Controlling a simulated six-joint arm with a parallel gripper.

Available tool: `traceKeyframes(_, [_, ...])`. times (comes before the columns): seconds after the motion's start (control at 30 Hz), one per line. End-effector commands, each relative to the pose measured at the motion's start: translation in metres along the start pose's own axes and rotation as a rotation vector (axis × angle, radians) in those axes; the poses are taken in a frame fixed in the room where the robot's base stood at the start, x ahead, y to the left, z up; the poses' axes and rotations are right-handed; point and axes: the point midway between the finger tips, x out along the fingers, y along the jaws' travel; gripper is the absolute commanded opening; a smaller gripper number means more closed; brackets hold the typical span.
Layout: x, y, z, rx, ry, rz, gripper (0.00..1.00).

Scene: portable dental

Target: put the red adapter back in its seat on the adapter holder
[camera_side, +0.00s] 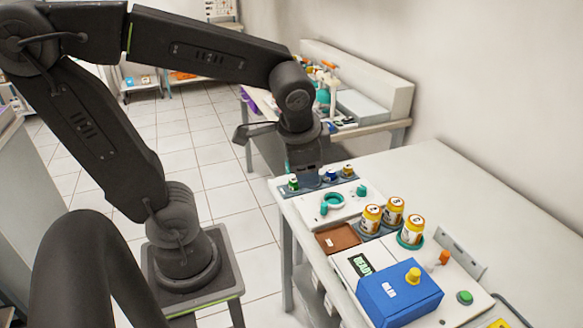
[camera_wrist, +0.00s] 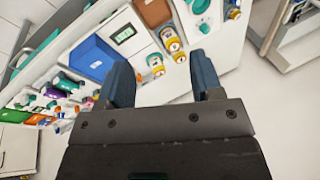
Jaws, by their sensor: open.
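A dark strip that looks like the adapter holder (camera_side: 320,184) lies at the far left end of the white bench. Small green (camera_side: 293,183), blue (camera_side: 331,175) and yellow (camera_side: 347,171) pieces stand on it. I cannot make out a red adapter in either view. My gripper (camera_side: 306,172) is pointed down over or in front of the strip in the side view and hides part of it. In the wrist view my gripper (camera_wrist: 162,64) has its two blue fingers wide apart, with nothing between them.
Yellow numbered bottles (camera_side: 392,209) stand mid-bench beside a brown tray (camera_side: 338,238). A blue box (camera_side: 400,294) with a yellow knob is nearer the camera, by a display (camera_side: 360,265) and an orange piece (camera_side: 442,258). Teal parts (camera_side: 333,202) lie near the strip.

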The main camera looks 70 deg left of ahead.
Motion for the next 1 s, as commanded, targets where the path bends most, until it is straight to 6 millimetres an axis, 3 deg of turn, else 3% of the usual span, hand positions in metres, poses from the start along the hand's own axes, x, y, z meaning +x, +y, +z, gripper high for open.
traceKeyframes(0.1, [-0.023,0.019,0.013,-0.154,0.133,0.081,0.60])
traceKeyframes(0.3, [-0.042,0.038,0.023,-0.303,0.255,0.179,0.60])
traceKeyframes(1.0, [-0.045,0.041,0.025,-0.329,0.273,0.198,0.60])
